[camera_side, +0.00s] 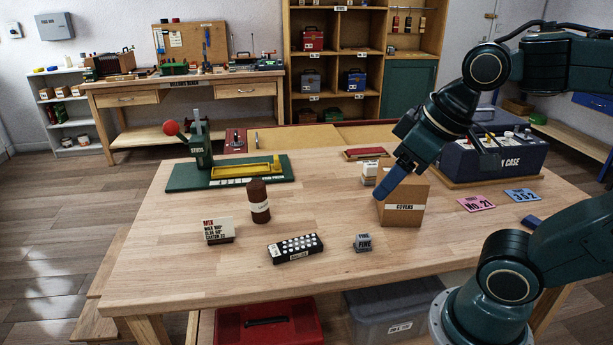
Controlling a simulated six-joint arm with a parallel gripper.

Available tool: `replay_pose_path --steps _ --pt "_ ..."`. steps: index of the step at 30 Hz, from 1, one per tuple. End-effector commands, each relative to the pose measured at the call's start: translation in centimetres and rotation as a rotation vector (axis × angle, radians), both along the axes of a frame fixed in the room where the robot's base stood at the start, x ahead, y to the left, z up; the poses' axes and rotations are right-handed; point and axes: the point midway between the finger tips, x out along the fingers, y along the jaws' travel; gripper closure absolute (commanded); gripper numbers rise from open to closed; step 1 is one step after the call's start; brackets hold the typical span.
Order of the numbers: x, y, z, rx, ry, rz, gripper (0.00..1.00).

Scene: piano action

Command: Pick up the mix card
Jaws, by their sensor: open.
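The mix card (217,226) is a small white card with red and dark lettering, whose top line reads MIX. My gripper (378,196) is blue and hangs over the middle right of the table, in front of the covers box. It is well to the right of the card and higher up, with nothing seen in it. The gap between its fingers is hard to make out from this side.
A brown labelled cylinder (259,202) stands just right of the card. A black perforated block (295,248) and a small grey block (363,243) lie along the front. The covers box (404,205) is beside my gripper. A green press (203,155) stands behind. The table left of the card is clear.

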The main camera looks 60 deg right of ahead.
Motion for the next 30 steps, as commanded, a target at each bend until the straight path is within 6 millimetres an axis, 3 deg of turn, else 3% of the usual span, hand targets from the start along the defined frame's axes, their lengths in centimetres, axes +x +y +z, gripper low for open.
replay_pose_path --steps 15,23,30 --pt "10.8 0.5 1.8 -0.040 0.051 0.197 0.42" --pt "16.8 0.3 1.0 -0.051 0.071 0.302 0.42" --pt "22.4 0.0 -0.9 -0.056 0.085 0.399 0.42"
